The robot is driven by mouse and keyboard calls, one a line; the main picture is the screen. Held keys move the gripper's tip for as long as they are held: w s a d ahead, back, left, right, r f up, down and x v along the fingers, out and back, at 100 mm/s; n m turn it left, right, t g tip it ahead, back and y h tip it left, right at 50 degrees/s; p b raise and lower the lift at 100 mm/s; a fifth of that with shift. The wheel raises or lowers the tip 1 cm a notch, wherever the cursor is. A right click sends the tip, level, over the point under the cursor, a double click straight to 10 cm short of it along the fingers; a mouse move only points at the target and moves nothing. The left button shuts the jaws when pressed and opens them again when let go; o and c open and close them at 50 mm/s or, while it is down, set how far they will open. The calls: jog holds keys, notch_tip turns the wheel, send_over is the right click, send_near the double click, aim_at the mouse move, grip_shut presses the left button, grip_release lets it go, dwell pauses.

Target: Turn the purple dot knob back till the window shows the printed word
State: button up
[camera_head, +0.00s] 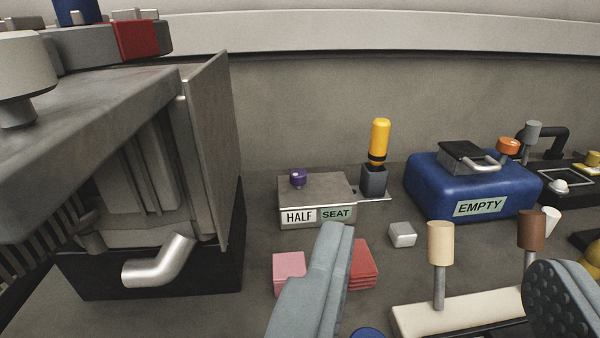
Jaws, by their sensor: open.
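The purple knob (298,178) stands on top of a small grey box (325,187) left of centre. A small pale mark shows on the knob's top. The box front has two labels side by side: a white one (299,216) reading HALF and a pale green one (336,213) reading SEAT. I cannot tell which is the window. My gripper (441,250) is open, its two grey fingers wide apart at the bottom of the view. It is nearer to me than the box and touches neither box nor knob.
A yellow-handled tool (379,140) stands in a dark holder right of the box. A blue case (470,185) labelled EMPTY sits further right. Pink (289,274) and red tiles (363,268), a grey block (402,235) and a cream lever base (465,308) lie in front. A grey machine (130,180) fills the left.

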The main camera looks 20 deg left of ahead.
dwell(0.5)
jog(key=w+a+r+m+g, duration=0.3)
jog(key=w+m+g, duration=0.2)
jog(key=w, duration=0.6)
jog(key=m+g, duration=1.2)
jog(key=m, duration=0.1)
send_over(298, 172)
notch_tip(298, 172, down, 3)
notch_tip(298, 172, down, 17)
jog(key=shift+f, duration=0.2)
jog(key=shift+c, duration=0.2)
jog(key=c, duration=0.9)
